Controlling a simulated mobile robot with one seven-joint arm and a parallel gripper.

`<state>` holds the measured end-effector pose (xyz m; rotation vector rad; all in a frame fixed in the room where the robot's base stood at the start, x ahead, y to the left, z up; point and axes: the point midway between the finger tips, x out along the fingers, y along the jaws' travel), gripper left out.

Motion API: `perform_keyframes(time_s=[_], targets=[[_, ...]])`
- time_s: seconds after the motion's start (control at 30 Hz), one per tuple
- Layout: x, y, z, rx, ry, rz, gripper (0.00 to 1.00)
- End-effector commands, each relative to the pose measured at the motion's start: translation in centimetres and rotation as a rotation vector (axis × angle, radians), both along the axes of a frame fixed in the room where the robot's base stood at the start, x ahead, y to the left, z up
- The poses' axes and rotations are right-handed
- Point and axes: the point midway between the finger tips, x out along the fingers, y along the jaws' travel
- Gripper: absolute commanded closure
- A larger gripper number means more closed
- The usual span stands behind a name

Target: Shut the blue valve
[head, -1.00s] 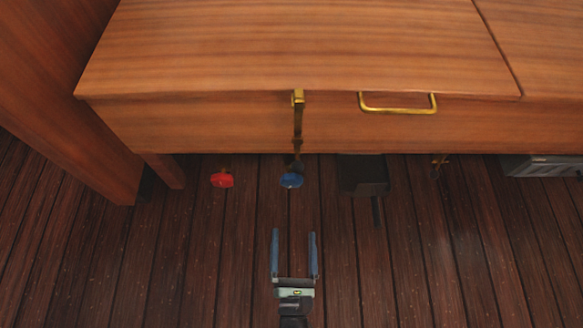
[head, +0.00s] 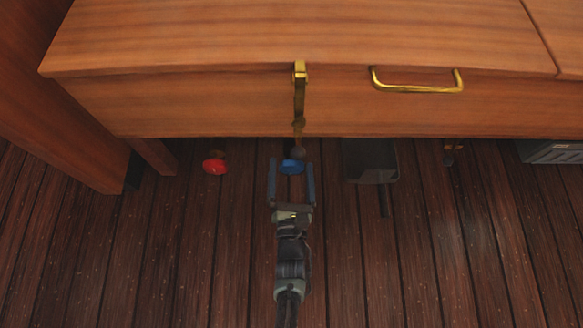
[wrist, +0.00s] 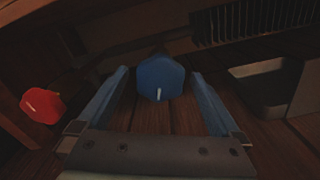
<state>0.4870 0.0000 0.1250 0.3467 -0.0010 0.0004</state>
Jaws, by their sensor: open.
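The blue valve (head: 291,167) is a small blue knob under the front edge of the wooden desk. In the wrist view the blue valve (wrist: 161,77) is a rounded, many-sided knob with a white mark low on its face. My gripper (head: 291,180) is open, with one finger on each side of the blue valve in the head view. In the wrist view my gripper (wrist: 158,88) has the knob between and slightly beyond its fingertips, with gaps at both sides. I cannot tell any contact. The pipe behind the knob is mostly hidden.
A red valve (head: 214,166) sits to the left, also in the wrist view (wrist: 43,105). A dark dustpan-like object (head: 371,161) lies to the right. The wooden desk (head: 200,105) with a brass handle (head: 417,87) overhangs the valves. The plank floor in front is clear.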

Motion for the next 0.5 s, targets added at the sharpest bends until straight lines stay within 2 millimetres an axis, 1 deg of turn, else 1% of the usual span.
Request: perform_keyframes(time_s=[0.03,0.13,0.43,0.5], targets=[[0.48,-0.02,-0.2,0.0,-0.001,0.0,0.0],[1.03,-0.03,-0.07,0.0,0.0,0.0,0.0],[1.19,0.0,0.02,0.0,0.001,-0.001,0.0],[1.18,0.0,0.02,0.0,0.001,-0.001,0.13]])
